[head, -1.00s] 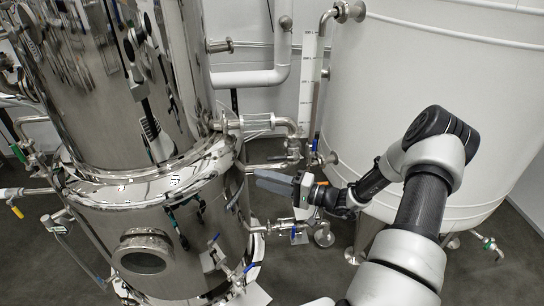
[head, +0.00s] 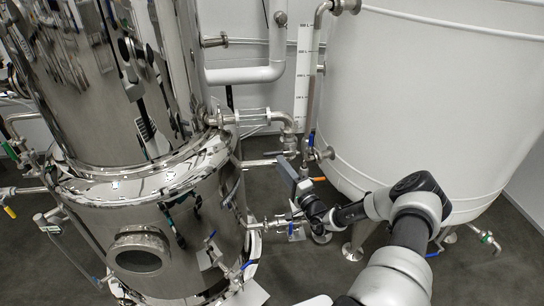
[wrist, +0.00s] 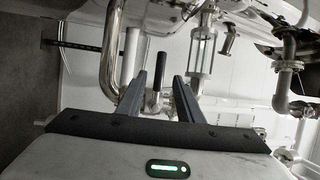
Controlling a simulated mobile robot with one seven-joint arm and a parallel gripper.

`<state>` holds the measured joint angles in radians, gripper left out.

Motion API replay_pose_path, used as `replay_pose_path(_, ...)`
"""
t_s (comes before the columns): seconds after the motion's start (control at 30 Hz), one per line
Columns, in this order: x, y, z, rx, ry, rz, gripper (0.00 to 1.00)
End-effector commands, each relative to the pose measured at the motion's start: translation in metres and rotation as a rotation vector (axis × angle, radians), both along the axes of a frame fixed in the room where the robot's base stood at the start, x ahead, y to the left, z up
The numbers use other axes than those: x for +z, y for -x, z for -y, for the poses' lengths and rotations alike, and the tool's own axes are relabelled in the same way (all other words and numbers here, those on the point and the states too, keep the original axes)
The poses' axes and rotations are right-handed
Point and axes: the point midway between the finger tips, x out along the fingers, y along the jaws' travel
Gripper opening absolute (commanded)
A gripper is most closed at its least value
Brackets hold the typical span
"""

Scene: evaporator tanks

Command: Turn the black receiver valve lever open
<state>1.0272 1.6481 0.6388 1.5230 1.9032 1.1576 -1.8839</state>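The black lever (wrist: 159,72) stands roughly upright in the wrist view, ahead of my gripper. In that picture it lies between the two grey fingers, near their tips. I cannot tell whether either finger touches it. My gripper (wrist: 161,76) is open, with a clear gap between the fingers. In the head view my gripper (head: 287,172) is beside the pipework between the steel tank and the white tank. The black lever cannot be made out there; my gripper may hide it.
The polished steel tank (head: 140,195) is left of my gripper, the white tank (head: 420,110) right. A clear glass tube section (head: 254,116) is above. A blue-handled valve (head: 311,140) is close by, and a lower pipe (head: 275,226) runs below my gripper.

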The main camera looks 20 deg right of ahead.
Motion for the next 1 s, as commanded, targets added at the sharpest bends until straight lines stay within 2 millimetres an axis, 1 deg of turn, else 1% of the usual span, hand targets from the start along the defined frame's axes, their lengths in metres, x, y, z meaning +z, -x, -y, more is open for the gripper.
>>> replay_pose_path(0.03,0.0,-0.012,-0.003,0.002,0.002,0.003,0.33)
replay_pose_path(0.1,0.002,-0.026,-0.006,0.003,0.002,0.002,0.33)
replay_pose_path(0.3,0.009,-0.057,-0.012,0.002,0.001,0.001,0.33)
replay_pose_path(0.4,0.011,-0.066,-0.014,0.002,0.001,0.001,0.33)
replay_pose_path(0.5,0.012,-0.071,-0.015,0.001,0.0,-0.001,0.33)
replay_pose_path(0.77,0.014,-0.072,-0.015,0.001,-0.001,-0.001,0.33)
replay_pose_path(0.8,0.014,-0.072,-0.015,0.001,0.0,-0.001,0.32)
replay_pose_path(0.87,0.013,-0.072,-0.015,0.001,-0.001,-0.001,0.21)
replay_pose_path(0.9,0.013,-0.072,-0.015,0.001,0.0,-0.001,0.15)
replay_pose_path(1.0,0.013,-0.072,-0.015,0.001,0.0,0.0,0.0)
